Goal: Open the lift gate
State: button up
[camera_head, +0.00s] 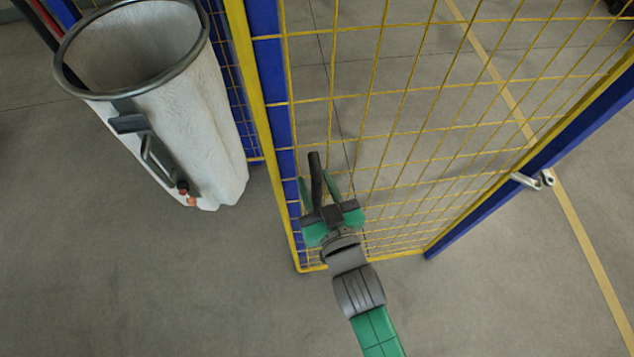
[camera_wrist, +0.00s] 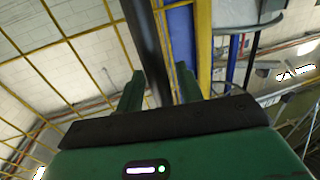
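The lift gate (camera_head: 372,95) is a yellow wire-mesh panel edged by yellow and blue posts, and it stands closed across the middle of the head view. Its mesh also fills the left of the wrist view (camera_wrist: 75,42). A black upright bar handle (camera_head: 315,172) is at the gate's left side; it runs up between my fingers in the wrist view (camera_wrist: 147,45). My gripper (camera_head: 320,190) has its two green fingers apart, one on each side of the bar. Small gaps seem to show between fingers and bar in the wrist view (camera_wrist: 160,85). The bar's lower end is hidden by my gripper.
A blue post (camera_head: 530,165) with a metal latch-like fitting (camera_head: 533,181) stands at right. The grey floor (camera_head: 130,285) at front left is clear.

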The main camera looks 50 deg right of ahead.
jog(key=b+v, duration=0.1)
jog(key=v, duration=0.6)
jog(key=shift+f, duration=0.15)
jog(key=shift+s+a, duration=0.2)
jog(key=shift+s, duration=0.2)
